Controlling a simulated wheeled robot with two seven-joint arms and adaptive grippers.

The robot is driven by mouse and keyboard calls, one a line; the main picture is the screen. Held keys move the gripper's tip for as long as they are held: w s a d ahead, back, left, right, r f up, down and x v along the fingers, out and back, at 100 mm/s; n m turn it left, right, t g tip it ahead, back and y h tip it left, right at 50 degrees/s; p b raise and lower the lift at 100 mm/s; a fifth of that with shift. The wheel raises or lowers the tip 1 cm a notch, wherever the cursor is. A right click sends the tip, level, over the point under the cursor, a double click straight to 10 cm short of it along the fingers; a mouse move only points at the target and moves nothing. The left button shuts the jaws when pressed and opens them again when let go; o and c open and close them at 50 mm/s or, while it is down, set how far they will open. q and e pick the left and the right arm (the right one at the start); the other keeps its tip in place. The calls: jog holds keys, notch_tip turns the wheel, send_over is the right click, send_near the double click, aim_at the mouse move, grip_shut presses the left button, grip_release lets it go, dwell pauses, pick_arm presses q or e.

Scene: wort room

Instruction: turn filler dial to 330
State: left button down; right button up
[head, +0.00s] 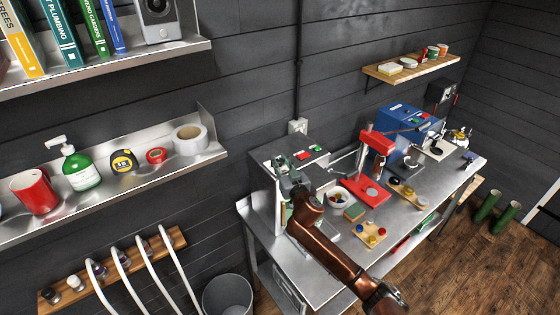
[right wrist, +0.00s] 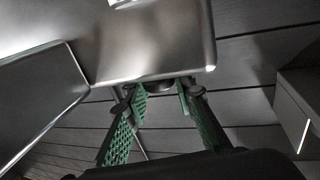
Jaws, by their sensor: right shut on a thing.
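The filler (head: 272,153) is a steel box with red and green buttons on top, at the left end of the steel bench. My right gripper (head: 284,163) is at its front. In the right wrist view my right gripper (right wrist: 162,90) has green ribbed fingers on either side of a small dark round part, the filler dial (right wrist: 160,85), below a steel housing (right wrist: 155,45). The gripper is shut on this dial. The dial's scale and pointer are hidden, so its setting cannot be read. In the head view my arm and gripper cover the dial. My left gripper is out of view.
The steel bench (head: 318,284) also bears a red press (head: 376,145), a blue machine (head: 398,117) and a bowl (head: 338,198). A wall shelf (head: 190,160) and hose rack (head: 52,291) are at left. A grey bin (head: 228,294) stands beside the bench.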

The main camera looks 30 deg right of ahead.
grip_shut()
jog(key=shift+a+f+m+g+h+b, duration=0.15)
jog(key=shift+m+g+h+b, duration=0.15)
jog(key=shift+m+h+b, duration=0.55)
jog(key=m+g+h+b, duration=0.4)
jog(key=h+b, duration=0.1)
jog(key=b, duration=0.3)
jog(key=m+g+h+b, duration=0.5)
jog(key=h+b, duration=0.1)
jog(key=b, duration=0.2)
jog(key=shift+w+f, duration=0.1)
jog(key=shift+f, duration=0.05)
jog(key=shift+r+m+g+h+b, duration=0.25)
jog(key=shift+m+g+h+b, duration=0.3)
jog(key=shift+m+g+b, duration=0.5)
jog(key=shift+n, duration=0.3)
jog(key=shift+r, duration=0.1)
